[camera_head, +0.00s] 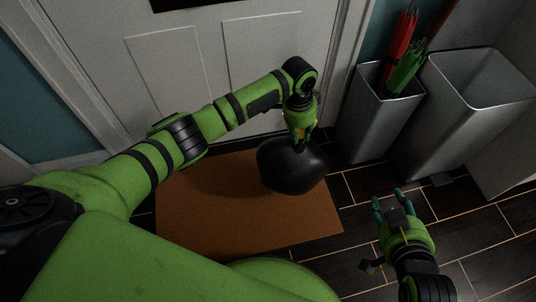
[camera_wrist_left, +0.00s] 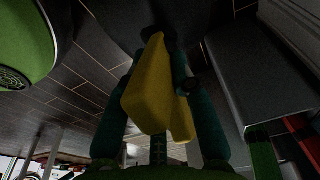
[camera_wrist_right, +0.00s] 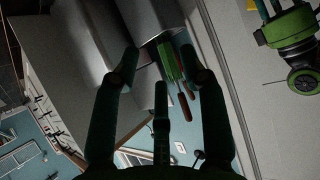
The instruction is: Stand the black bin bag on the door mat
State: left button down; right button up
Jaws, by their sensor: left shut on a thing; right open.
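The black bin bag (camera_head: 289,168) is a rounded dark lump with a yellow tie at its top. It hangs or rests over the right part of the brown door mat (camera_head: 200,210); I cannot tell whether its base touches the mat. My left gripper (camera_head: 300,132) points down from above and is shut on the yellow tie. In the left wrist view the yellow tie (camera_wrist_left: 150,95) sits between the fingers, with the dark bag (camera_wrist_left: 140,22) beyond. My right gripper (camera_head: 388,200) is open and empty, right of the mat above the dark floor. In the right wrist view its fingers (camera_wrist_right: 163,65) stand apart.
A white panelled door (camera_head: 180,60) stands behind the mat. At the right are a grey bin (camera_head: 375,125) holding a red umbrella (camera_head: 402,40) and a green one (camera_head: 405,68), and a larger open grey bin (camera_head: 450,125). Dark tiled floor (camera_head: 350,240) lies clear right of the mat.

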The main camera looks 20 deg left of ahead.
pick_arm(q)
jog(key=b, duration=0.1)
send_over(276, 164)
notch_tip(276, 164, down, 5)
jog(key=shift+r, duration=0.15)
jog(key=shift+f, duration=0.2)
notch_tip(276, 164, down, 3)
jog(key=shift+f+b, duration=0.2)
jog(key=shift+b, duration=0.8)
pick_arm(e)
jog(key=a+r+n+t+y, duration=0.1)
jog(key=r+t, duration=0.3)
jog(key=r, duration=0.4)
jog(key=w+a+r+n+t+y, duration=0.1)
jog(key=a+r+t+y, duration=0.3)
jog(key=r, duration=0.5)
jog(key=shift+a+r+t, duration=0.25)
jog(key=shift+t, duration=0.55)
pick_arm(q)
jog(key=shift+f, duration=0.1)
jog(key=c, duration=1.5)
grip_release()
jog(key=shift+f, duration=0.2)
jog(key=o, duration=0.4)
jog(key=shift+o, duration=0.2)
jog(key=shift+r, duration=0.1)
